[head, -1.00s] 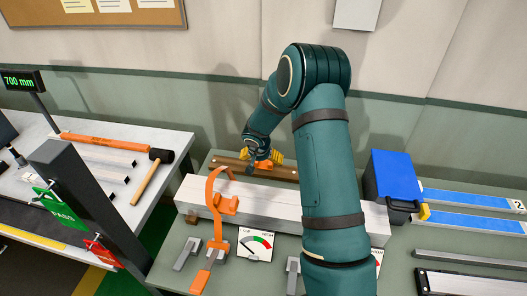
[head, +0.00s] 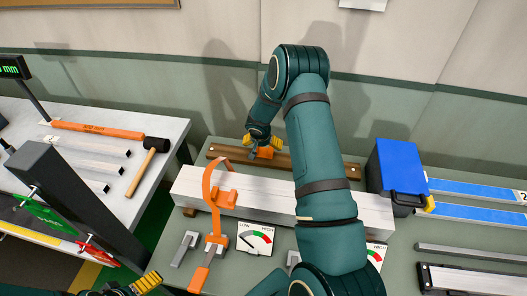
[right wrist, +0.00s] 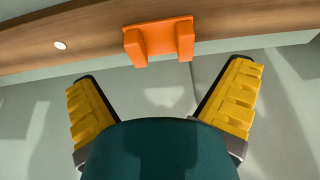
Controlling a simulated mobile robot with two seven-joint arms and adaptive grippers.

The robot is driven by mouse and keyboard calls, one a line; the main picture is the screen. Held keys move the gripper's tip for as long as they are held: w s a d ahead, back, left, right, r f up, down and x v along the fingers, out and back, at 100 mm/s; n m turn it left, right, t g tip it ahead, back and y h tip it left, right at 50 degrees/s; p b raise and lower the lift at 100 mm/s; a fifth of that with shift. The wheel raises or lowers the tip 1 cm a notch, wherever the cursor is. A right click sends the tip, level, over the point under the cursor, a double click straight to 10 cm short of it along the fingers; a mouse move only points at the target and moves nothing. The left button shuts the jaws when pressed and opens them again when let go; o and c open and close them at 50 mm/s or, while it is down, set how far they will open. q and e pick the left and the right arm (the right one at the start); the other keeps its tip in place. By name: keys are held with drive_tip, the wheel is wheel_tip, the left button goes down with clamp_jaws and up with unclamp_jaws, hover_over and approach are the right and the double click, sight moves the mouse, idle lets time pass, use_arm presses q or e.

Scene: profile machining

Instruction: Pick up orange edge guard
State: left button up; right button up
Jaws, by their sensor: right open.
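An orange edge guard (right wrist: 158,40), a small U-shaped block with two prongs, sits against a brown wooden strip (right wrist: 95,45) in the right wrist view. It also shows partly hidden in the head view (head: 266,153). My right gripper (right wrist: 165,88) is open, its two yellow-padded fingers spread wide; the guard lies just beyond the fingertips, roughly between them, with nothing between the fingers. In the head view my right gripper (head: 262,142) is over the strip behind the white beam. My left gripper (head: 148,281) shows only at the bottom left edge; its opening is unclear.
A pale beam (head: 265,201) lies in front of the strip, with an orange hoop-shaped clamp (head: 208,190) on it. A blue box (head: 398,172) stands to the right. A mallet (head: 148,165) lies on the left table. Gauge card (head: 255,239) stands in front.

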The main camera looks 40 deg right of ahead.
sight(264, 151)
drive_tip(key=shift+p+x, duration=0.55)
drive_tip(key=shift+x, duration=2.2)
drive_tip(key=c, duration=0.9)
